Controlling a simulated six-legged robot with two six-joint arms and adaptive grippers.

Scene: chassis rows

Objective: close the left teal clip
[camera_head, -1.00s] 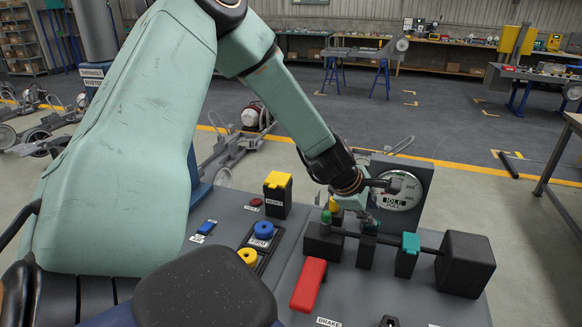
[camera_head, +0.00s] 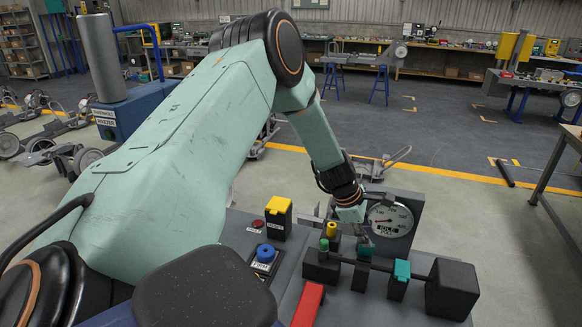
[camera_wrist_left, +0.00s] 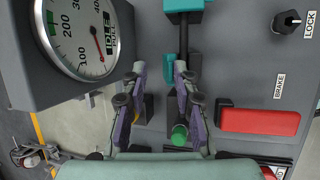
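The left teal clip (camera_head: 364,251) is on the dark rod of the console, partly hidden by my left gripper in the head view. In the left wrist view its teal part (camera_wrist_left: 168,69) shows between the two fingertips, beside the rod rather than over it. My left gripper (camera_head: 367,239) points down at this clip. In the left wrist view its fingers (camera_wrist_left: 160,68) are apart; I cannot tell whether the right finger touches the clip. The right teal clip (camera_head: 402,270) sits across the rod further right; it also shows at the top of the left wrist view (camera_wrist_left: 184,11). My right gripper is not in view.
A dial (camera_head: 390,220) stands close behind the gripper. A green knob (camera_head: 324,245) and a yellow one (camera_head: 332,230) are left of the clip. A black block (camera_head: 452,288) ends the rod. A red brake lever (camera_head: 308,304) lies in front.

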